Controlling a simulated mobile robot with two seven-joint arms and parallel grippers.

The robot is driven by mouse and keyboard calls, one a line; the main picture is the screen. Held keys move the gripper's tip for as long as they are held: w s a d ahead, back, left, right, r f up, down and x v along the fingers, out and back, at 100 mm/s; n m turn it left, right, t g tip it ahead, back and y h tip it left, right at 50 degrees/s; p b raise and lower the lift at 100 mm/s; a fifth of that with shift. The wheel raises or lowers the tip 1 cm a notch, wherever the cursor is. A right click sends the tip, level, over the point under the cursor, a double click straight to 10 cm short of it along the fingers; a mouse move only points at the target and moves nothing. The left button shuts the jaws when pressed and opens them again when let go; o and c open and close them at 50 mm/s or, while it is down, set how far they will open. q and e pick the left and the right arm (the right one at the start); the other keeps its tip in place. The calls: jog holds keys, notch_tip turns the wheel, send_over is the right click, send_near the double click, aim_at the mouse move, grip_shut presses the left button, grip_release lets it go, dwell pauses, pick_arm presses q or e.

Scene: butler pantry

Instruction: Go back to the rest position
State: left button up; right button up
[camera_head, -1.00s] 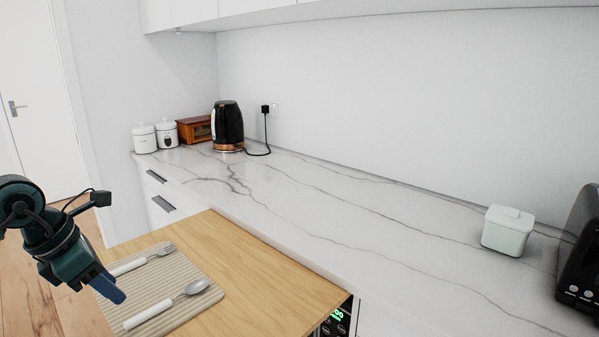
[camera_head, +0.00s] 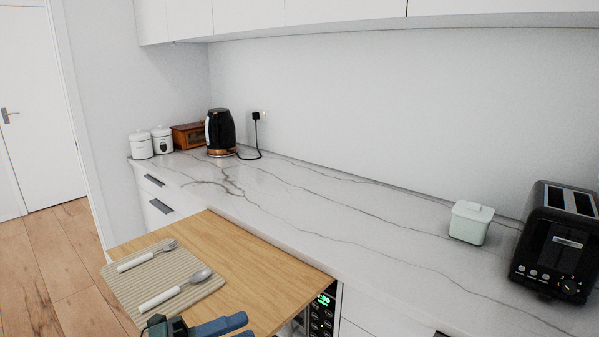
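My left gripper (camera_head: 244,327) is at the bottom edge of the picture, partly cut off. Its two blue fingertips show a gap between them, with nothing seen in it. It is in front of the wooden board top (camera_head: 260,270), near the lower end of a striped placemat (camera_head: 150,278). A fork (camera_head: 146,256) and a spoon (camera_head: 176,290), both with white handles, lie on the placemat. My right gripper is not in view.
A marble counter (camera_head: 330,215) runs along the wall. On it stand two white canisters (camera_head: 141,145), a wooden box (camera_head: 188,136), a black kettle (camera_head: 220,132), a pale green lidded container (camera_head: 471,222) and a black toaster (camera_head: 556,240). The counter's middle is clear.

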pick_arm(q)
jog(key=s+a+f+n+t+y+p, duration=0.15)
jog(key=f+n+t+y, duration=0.35)
jog(key=n, duration=0.6)
jog(key=a+f+n+t+y+p, duration=0.1)
jog(key=a+f+n+t+y, duration=0.35)
jog(key=n, duration=0.65)
jog(key=s+d+f+n+g+y, duration=0.1)
jog(key=s+f+n+g+y, duration=0.4)
jog(key=s+f+n, duration=0.3)
notch_tip(320, 180, down, 5)
jog(key=s+g, duration=0.1)
jog(key=s, duration=0.2)
jog(key=shift+d+p, duration=0.3)
jog(key=shift+d, duration=0.1)
jog(key=shift+g+y, duration=0.25)
